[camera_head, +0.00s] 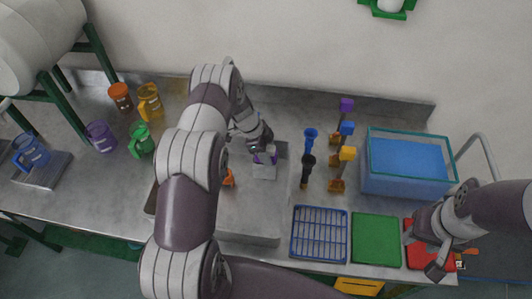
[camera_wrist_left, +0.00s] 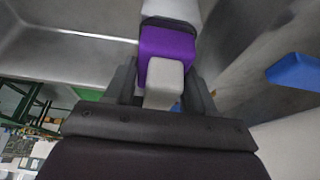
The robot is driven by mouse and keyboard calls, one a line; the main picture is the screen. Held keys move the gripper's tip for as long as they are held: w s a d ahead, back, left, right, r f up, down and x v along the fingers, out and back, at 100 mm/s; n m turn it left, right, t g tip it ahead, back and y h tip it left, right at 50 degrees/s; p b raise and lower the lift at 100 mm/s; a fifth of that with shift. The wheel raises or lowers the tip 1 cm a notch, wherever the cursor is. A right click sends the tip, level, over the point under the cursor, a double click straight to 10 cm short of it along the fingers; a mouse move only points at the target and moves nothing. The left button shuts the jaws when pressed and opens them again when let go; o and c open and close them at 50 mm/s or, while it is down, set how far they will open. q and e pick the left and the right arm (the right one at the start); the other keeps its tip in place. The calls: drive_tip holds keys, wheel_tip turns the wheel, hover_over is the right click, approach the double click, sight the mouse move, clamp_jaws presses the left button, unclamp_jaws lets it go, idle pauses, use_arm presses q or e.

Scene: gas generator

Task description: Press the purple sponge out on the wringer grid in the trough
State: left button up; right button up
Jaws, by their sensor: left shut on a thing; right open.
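The purple sponge (camera_wrist_left: 168,45) is between the fingers of my left gripper (camera_wrist_left: 160,88) in the left wrist view, with a pale grey block-like part on its near side. A light grey piece shows just beyond it, and I cannot tell whether they touch. In the head view my left gripper (camera_head: 264,155) is shut on the sponge over the metal trough (camera_head: 240,222), above a light grey block (camera_head: 265,172). A separate wringer grid cannot be made out; my left arm hides part of the trough. My right gripper (camera_head: 436,243) is open and empty over the red mat (camera_head: 430,259).
Several colored-handled tools (camera_head: 347,152) stand right of the trough, near a blue-filled basin (camera_head: 408,165). A blue wire rack (camera_head: 320,233) and green mat (camera_head: 376,240) lie in front. Mugs, including a purple one (camera_head: 101,135), stand on the left, where some counter is clear.

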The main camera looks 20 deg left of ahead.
sight(273, 149)
use_arm(q)
drive_tip(key=shift+s, duration=0.15)
idle(0.3)
wheel_tip(273, 149, up, 7)
drive_tip(key=p, duration=0.6)
drive_tip(key=shift+p, duration=0.35)
drive_tip(key=shift+f, duration=0.15)
